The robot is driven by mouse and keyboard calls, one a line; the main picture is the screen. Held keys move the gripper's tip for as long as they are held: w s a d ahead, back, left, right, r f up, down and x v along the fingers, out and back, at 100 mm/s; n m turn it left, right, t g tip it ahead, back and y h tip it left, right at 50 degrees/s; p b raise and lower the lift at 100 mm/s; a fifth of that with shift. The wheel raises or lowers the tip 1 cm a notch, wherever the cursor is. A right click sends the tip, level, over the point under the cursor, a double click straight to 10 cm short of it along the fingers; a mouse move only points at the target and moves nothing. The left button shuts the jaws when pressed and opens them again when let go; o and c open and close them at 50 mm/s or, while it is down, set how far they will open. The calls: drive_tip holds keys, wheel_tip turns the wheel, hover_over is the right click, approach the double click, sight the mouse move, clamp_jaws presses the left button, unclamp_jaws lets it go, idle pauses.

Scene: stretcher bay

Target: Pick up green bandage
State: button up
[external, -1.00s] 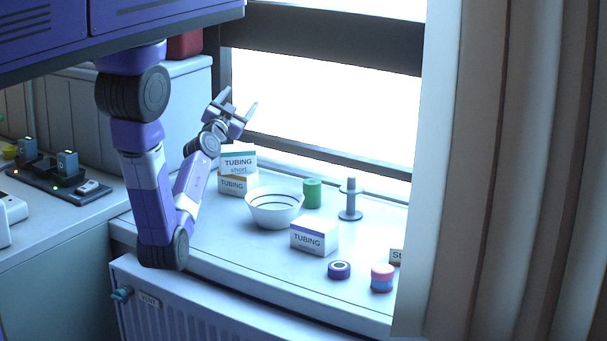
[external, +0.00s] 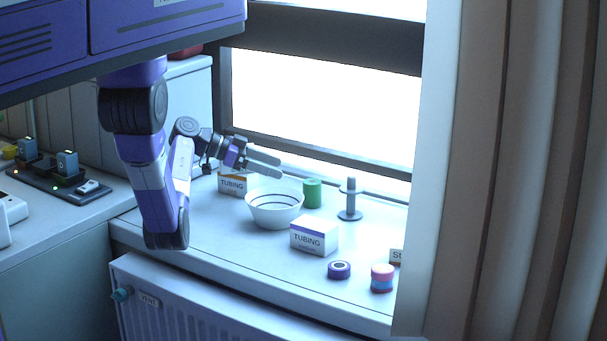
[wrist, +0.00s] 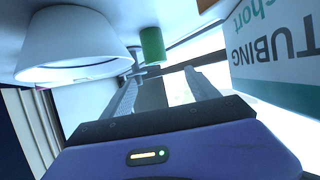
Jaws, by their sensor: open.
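The green bandage (external: 312,193) is an upright green cylinder on the white sill, just right of and behind the bowl. In the wrist view the green bandage (wrist: 152,45) shows beyond the fingers, near the top middle. My gripper (external: 281,168) is open and empty, pointing right, above and behind the bowl, left of the bandage and apart from it. In the wrist view my gripper (wrist: 160,80) has its two fingers spread with nothing between them.
The striped white bowl (external: 274,221) stands close to the bandage; a grey spool stand (external: 350,200) is on its right. Tubing boxes (external: 232,184) (external: 314,236), a purple roll (external: 339,270) and a pink-blue roll (external: 382,278) share the sill. The window frame (external: 330,165) runs behind.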

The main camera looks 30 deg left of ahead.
sight(313, 181)
drive_tip(key=p+x, duration=0.1)
drive_tip(key=x, duration=0.5)
drive_tip(key=shift+d+f, duration=0.2)
drive_tip(key=shift+w+d+f+p, duration=0.15)
drive_tip(key=shift+w+d+p, duration=0.1)
drive_tip(key=shift+d+p, duration=0.3)
drive_tip(key=shift+p+x, duration=0.5)
drive_tip(key=shift+x, duration=1.6)
drive_tip(key=shift+s+f, duration=0.1)
drive_tip(key=shift+s, duration=0.1)
drive_tip(key=c, duration=1.4)
drive_tip(key=shift+c, duration=0.4)
